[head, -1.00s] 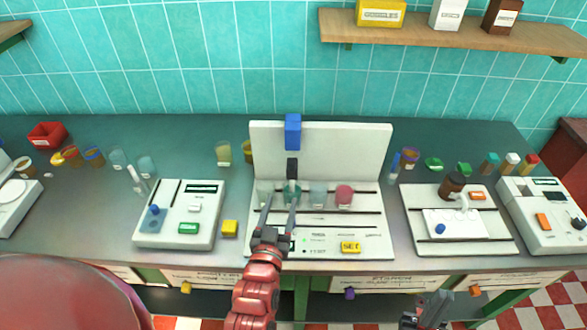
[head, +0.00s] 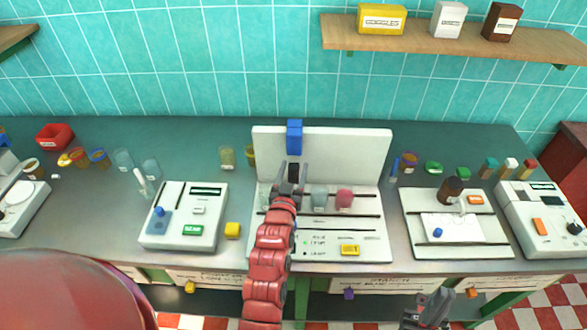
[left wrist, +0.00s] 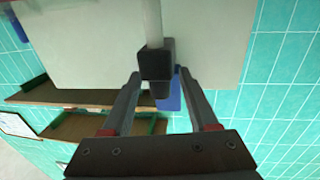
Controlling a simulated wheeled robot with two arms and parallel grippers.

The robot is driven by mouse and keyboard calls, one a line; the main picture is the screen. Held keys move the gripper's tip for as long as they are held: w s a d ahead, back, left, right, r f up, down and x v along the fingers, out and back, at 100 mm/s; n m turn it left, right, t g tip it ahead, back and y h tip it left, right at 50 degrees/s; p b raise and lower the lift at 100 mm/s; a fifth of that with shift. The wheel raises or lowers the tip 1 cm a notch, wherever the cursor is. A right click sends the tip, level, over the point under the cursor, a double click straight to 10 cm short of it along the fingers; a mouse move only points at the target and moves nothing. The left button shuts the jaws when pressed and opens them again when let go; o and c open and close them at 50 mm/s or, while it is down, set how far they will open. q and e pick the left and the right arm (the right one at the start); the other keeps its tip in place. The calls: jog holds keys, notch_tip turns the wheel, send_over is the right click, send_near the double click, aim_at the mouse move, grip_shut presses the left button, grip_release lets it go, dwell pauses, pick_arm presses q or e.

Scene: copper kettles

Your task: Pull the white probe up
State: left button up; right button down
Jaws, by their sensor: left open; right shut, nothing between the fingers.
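The white probe (left wrist: 153,18) shows in the left wrist view as a pale rod with a black block (left wrist: 154,62) at its end. In the head view the black block (head: 293,172) stands before the white back panel, below a blue block (head: 294,137); the probe's rod is hidden there by my arm. My left gripper (head: 292,168) is open, with its fingers on either side of the black block. In the left wrist view the gripper (left wrist: 160,76) shows gaps beside the block, so it does not grip it. My right gripper (head: 436,296) is shut and empty, low at the counter's front.
The white station (head: 370,240) holds a grey cup (head: 319,198), a pink cup (head: 344,199) and a yellow button (head: 349,250). A white device (head: 185,230) stands left, another station (head: 478,242) right. A shelf (head: 450,38) hangs above.

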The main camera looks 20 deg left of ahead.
pick_arm(q)
grip_shut()
dwell(1.4)
